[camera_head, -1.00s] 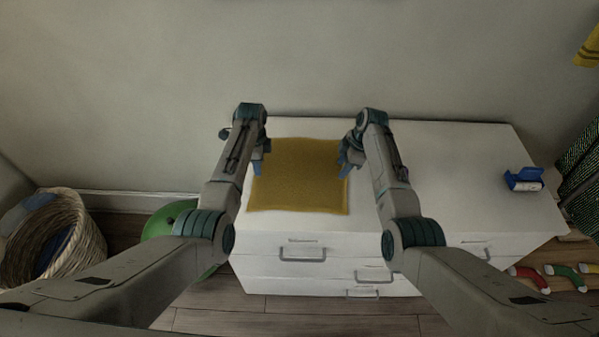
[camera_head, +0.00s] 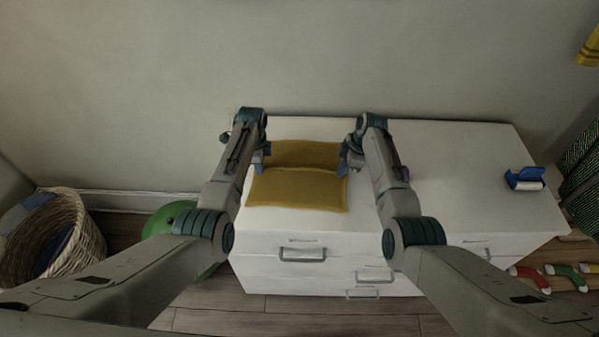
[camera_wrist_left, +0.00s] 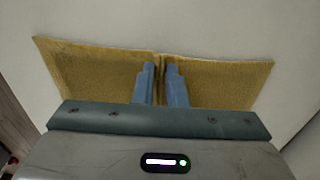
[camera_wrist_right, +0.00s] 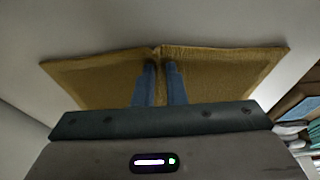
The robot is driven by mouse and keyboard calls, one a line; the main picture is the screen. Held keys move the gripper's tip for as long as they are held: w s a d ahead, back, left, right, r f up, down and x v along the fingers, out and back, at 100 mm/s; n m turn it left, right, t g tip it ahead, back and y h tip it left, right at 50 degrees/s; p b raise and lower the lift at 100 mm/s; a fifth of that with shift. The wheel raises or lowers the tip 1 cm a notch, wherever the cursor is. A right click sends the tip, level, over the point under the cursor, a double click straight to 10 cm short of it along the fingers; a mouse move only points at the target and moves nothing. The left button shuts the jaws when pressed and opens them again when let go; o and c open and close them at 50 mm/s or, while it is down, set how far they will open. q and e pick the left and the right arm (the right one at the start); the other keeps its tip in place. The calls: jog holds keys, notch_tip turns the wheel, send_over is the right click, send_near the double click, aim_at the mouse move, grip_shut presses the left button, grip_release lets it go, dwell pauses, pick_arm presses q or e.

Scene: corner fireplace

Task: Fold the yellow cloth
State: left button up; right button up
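The yellow cloth (camera_head: 300,190) lies on the white dresser top, with a crease running across its middle from side to side. My left gripper (camera_head: 260,162) is at the left end of this crease and my right gripper (camera_head: 347,162) at the right end. In the left wrist view the cloth (camera_wrist_left: 225,83) rises into a narrow ridge between the close-set fingers (camera_wrist_left: 162,80). The right wrist view shows the same, with the cloth (camera_wrist_right: 215,72) pinched between the fingers (camera_wrist_right: 160,82). Both grippers are shut on the cloth. The fingers hide part of the ridge.
A blue and white object (camera_head: 524,179) sits on the dresser (camera_head: 455,190) at the right. A wicker basket (camera_head: 75,235) and a green round object (camera_head: 165,222) stand on the floor at left.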

pick_arm(q)
grip_shut()
pick_arm(e)
grip_shut()
pick_arm(q)
jog(key=shift+r, duration=0.1)
pick_arm(e)
jog(key=shift+r, duration=0.1)
